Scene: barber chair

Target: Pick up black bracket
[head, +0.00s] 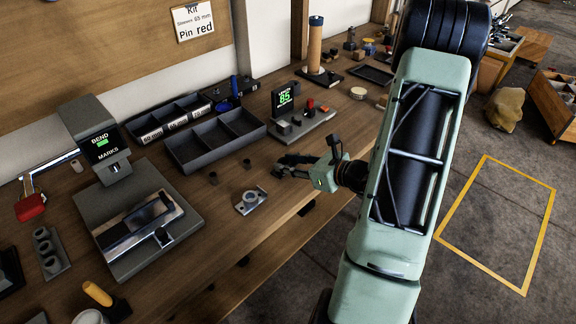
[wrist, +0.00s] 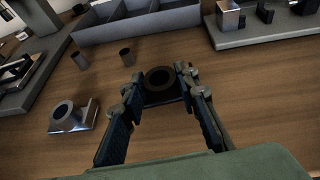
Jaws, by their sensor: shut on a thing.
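The black bracket (wrist: 159,79), with a round ring on a flat base, is between the fingertips of my gripper (wrist: 160,90) in the wrist view. My gripper is shut on it, one finger on each side. In the head view my gripper (head: 282,166) is over the workbench, reaching in from the right. There the bracket is mostly hidden by the fingers. I cannot tell whether its base touches the wood.
A grey metal bracket (head: 251,200) lies nearby, left of my gripper in the wrist view (wrist: 76,118). Two small dark cylinders (head: 248,164) stand behind it. A divided grey tray (head: 188,168) and a display stand (head: 303,130) are farther back. A bending machine (head: 130,215) is left.

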